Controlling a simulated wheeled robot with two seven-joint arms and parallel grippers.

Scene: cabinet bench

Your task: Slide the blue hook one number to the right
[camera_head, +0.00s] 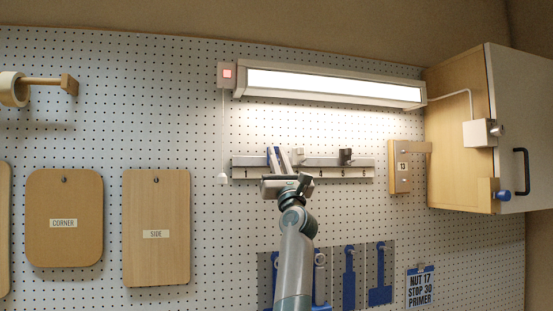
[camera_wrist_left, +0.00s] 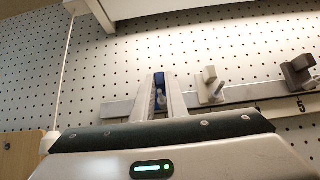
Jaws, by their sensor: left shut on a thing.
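The blue hook (camera_wrist_left: 160,83) sits on the pale rail (camera_wrist_left: 120,108) on the pegboard. My left gripper (camera_wrist_left: 160,96) is shut on it, one finger on each side, in the left wrist view. In the head view, my left gripper (camera_head: 279,157) reaches up from below to the left half of the rail (camera_head: 250,162), and a bit of the blue hook (camera_head: 270,154) shows beside the fingers. The number strip (camera_head: 345,173) runs below the rail. My gripper covers the numbers near the blue hook, so I cannot read its number. My right gripper is not in view.
Right of the blue hook, a pale hook (camera_wrist_left: 211,86) and a dark grey hook (camera_wrist_left: 298,73) sit on the same rail. A lit lamp (camera_head: 335,86) is above the rail, with a pull cord (camera_head: 223,130) at its left. Blue tools (camera_head: 349,277) hang below.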

